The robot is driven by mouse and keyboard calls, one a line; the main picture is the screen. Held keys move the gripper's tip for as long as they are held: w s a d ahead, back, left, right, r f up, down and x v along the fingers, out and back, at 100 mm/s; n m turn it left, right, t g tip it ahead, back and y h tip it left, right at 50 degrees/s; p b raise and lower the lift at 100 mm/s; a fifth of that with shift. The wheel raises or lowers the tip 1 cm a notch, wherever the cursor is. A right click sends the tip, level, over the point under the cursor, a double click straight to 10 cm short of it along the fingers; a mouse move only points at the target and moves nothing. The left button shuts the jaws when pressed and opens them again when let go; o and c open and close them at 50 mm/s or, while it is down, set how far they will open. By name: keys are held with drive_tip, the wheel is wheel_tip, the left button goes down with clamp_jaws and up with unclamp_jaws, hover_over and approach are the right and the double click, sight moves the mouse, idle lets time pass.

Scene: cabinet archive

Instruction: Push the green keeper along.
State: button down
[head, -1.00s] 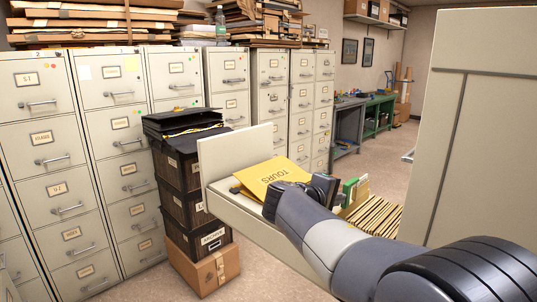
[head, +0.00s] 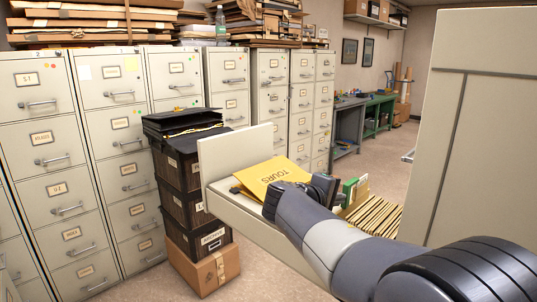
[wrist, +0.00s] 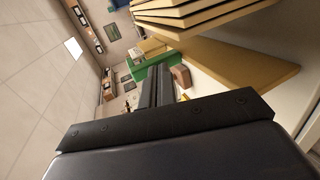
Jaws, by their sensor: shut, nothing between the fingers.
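The green keeper (head: 349,188) stands in the open cabinet drawer (head: 238,207), at the front end of the row of folders (head: 376,214). My gripper (head: 325,187) is over the drawer just left of the keeper and hides part of it; I cannot tell if they touch. Its dark shut fingers show in the wrist view (wrist: 157,86) with nothing between them. A green patch lies beyond them there; I cannot tell if it is the keeper or a bench behind.
A yellow folder marked TOURS (head: 270,178) lies in the drawer left of my gripper. A stack of black boxes (head: 185,178) on a carton stands left of the drawer. A large beige panel (head: 487,130) rises at the right. Filing cabinets line the back.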

drive_tip(key=shift+w+d, duration=0.2)
idle(0.5)
drive_tip(key=shift+w+d, duration=0.25)
idle(0.3)
drive_tip(key=shift+s+a+b, duration=0.6)
drive_tip(key=shift+s+a, duration=0.8)
drive_tip(key=shift+s+a, duration=0.1)
drive_tip(key=v, duration=1)
drive_tip(key=shift+s+a, duration=0.2)
drive_tip(key=shift+a, duration=0.05)
drive_tip(key=shift+r, duration=0.1)
